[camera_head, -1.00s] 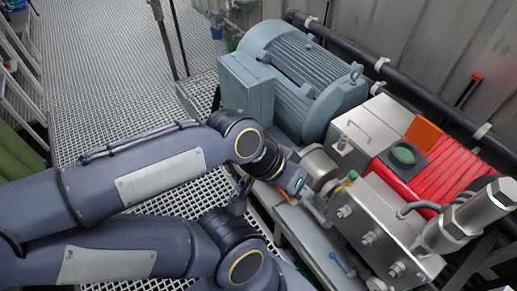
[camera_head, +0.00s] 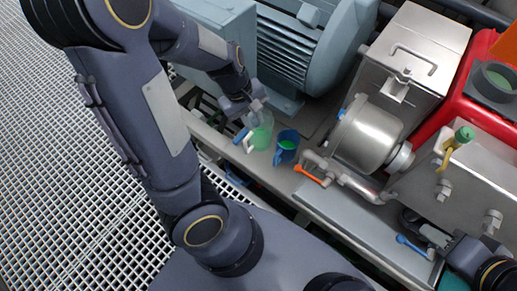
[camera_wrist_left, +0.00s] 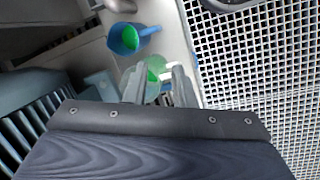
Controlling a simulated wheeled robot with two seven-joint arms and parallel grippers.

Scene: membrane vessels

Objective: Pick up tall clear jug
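The clear jug (camera_head: 261,134) holds green liquid and stands on the grey ledge beside the motor. It also shows in the left wrist view (camera_wrist_left: 155,72), with a pale handle. My left gripper (camera_head: 241,112) is right at the jug from the motor side. In the left wrist view its two fingers (camera_wrist_left: 159,88) are apart, with the jug between and just beyond their tips; contact cannot be told. My right gripper (camera_head: 418,228) is at the lower right near the steel block, partly hidden; its fingers are unclear.
A blue jug (camera_head: 286,147) with green liquid stands close to the right of the clear jug. The grey-blue motor (camera_head: 305,45) rises behind. A steel vessel (camera_head: 368,135) and an orange-handled valve (camera_head: 308,175) lie right. Open grating (camera_head: 50,170) is at left.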

